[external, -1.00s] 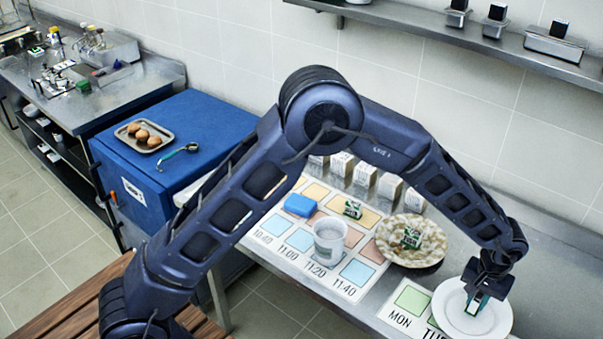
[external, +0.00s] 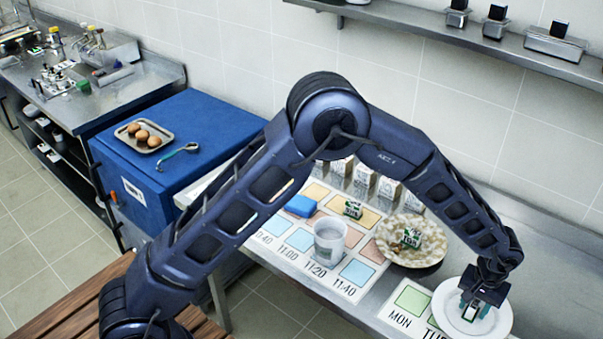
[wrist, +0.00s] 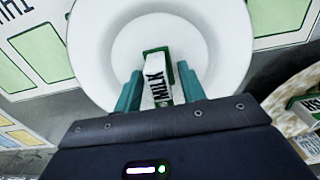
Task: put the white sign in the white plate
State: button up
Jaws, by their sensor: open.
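The white sign (wrist: 156,78), marked MILK with green ends, is in the white plate (wrist: 104,40), over its middle. In the external view the plate (external: 445,303) is at the lower right, and my gripper hides much of the sign. My gripper (wrist: 160,72) is open, with one teal finger on each side of the sign. A narrow gap seems to show beside the fingers, but I cannot tell whether either one touches it. In the external view my gripper (external: 476,308) is low over the plate.
A patterned plate (external: 428,256) with a green-and-white sign (external: 411,238) is close behind. A white cup (external: 330,243), a blue block (external: 300,205) and another small sign (external: 352,210) stand on the printed mat. Several cartons (external: 364,180) line the wall side.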

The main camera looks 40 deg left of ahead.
aim_at(475, 302)
notch_tip(475, 302, up, 12)
jog(key=s+a+r+t, duration=0.1)
jog(key=s+a+r, duration=0.2)
jog(key=a+r, duration=0.55)
jog(key=s+a+r+t, duration=0.1)
jog(key=s+a+r, duration=0.3)
jog(key=a, duration=0.8)
jog(key=s+a+r, duration=0.2)
jog(key=a+r, duration=0.6)
jog(key=a, duration=0.3)
jog(key=s+a+t, duration=0.2)
jog(key=s+a, duration=1.7)
jog(key=s, duration=0.5)
jog(key=shift+a+f+t, duration=0.15)
jog(key=shift+a+t, duration=0.15)
